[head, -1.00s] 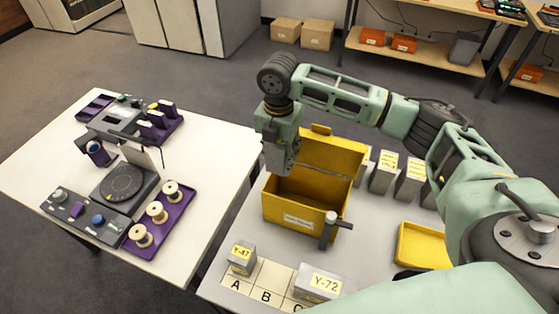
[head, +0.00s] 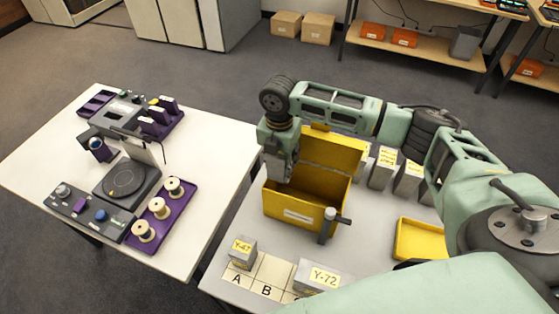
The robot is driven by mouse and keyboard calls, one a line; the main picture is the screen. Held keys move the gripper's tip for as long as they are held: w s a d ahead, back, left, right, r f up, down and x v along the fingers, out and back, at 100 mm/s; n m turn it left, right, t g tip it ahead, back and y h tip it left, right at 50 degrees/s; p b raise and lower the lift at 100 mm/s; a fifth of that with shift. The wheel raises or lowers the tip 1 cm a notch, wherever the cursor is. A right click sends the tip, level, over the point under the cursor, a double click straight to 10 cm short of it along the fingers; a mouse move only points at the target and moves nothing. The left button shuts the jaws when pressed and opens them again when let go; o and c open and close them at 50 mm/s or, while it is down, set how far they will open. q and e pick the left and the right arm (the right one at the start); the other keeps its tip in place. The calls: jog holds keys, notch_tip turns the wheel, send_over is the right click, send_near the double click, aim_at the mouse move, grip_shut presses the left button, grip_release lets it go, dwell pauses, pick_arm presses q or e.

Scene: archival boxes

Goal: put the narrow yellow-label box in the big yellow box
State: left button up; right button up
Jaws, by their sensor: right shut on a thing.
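The big yellow box (head: 280,207) stands open on the right-hand table, its lid (head: 338,152) raised at the back. My right gripper (head: 281,176) points down at the left part of its opening. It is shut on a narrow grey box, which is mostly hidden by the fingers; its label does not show. A small grey box labelled Y-47 (head: 242,253) stands on cell A, and a wider one labelled Y-72 (head: 317,278) stands at the right end of the lettered strip. Cell B (head: 268,274) is bare. My left gripper is not in view.
A grey post with a round-ended handle (head: 329,223) stands at the yellow box's front right corner. Several grey yellow-label boxes (head: 382,170) stand behind. A yellow tray (head: 420,240) lies at right. The white table (head: 60,160) at left holds equipment and spools.

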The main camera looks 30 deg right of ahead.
jog(key=o, duration=1.5)
jog(key=shift+r, duration=0.1)
